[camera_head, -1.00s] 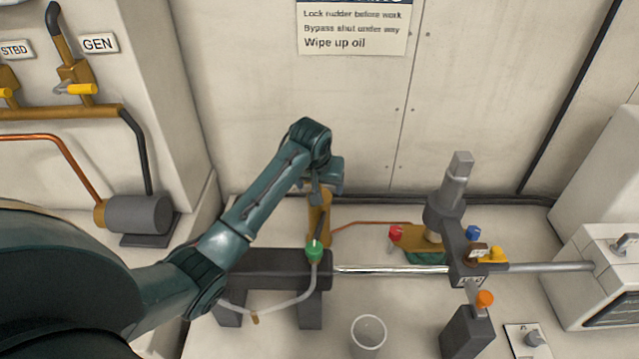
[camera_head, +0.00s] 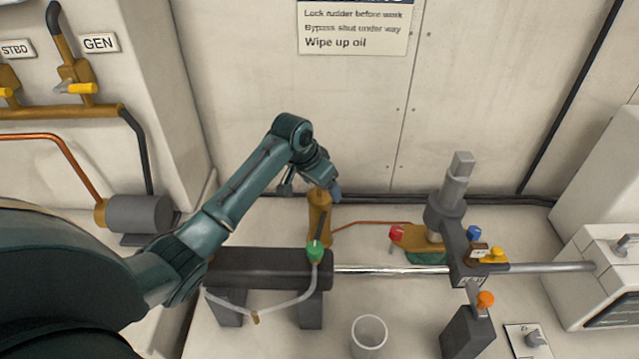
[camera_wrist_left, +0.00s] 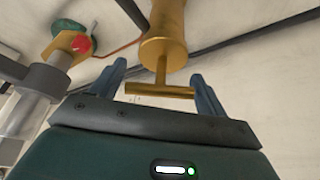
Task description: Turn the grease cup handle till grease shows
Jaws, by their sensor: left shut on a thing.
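My left gripper (camera_wrist_left: 158,76) is shut on the T-handle, with one blue finger near each end of the bar. In the head view my left gripper (camera_head: 313,186) is at the cup's top and hides the handle. I can make out no grease. My right gripper is not in view.
The dark cylinder (camera_head: 265,265) has a green knob (camera_head: 315,252) and a clear hose in front of the cup. A steel rod (camera_head: 390,269) runs right to the grey post (camera_head: 445,215). A clear beaker (camera_head: 369,335) stands in front. A red knob (camera_head: 397,232) is right of the cup.

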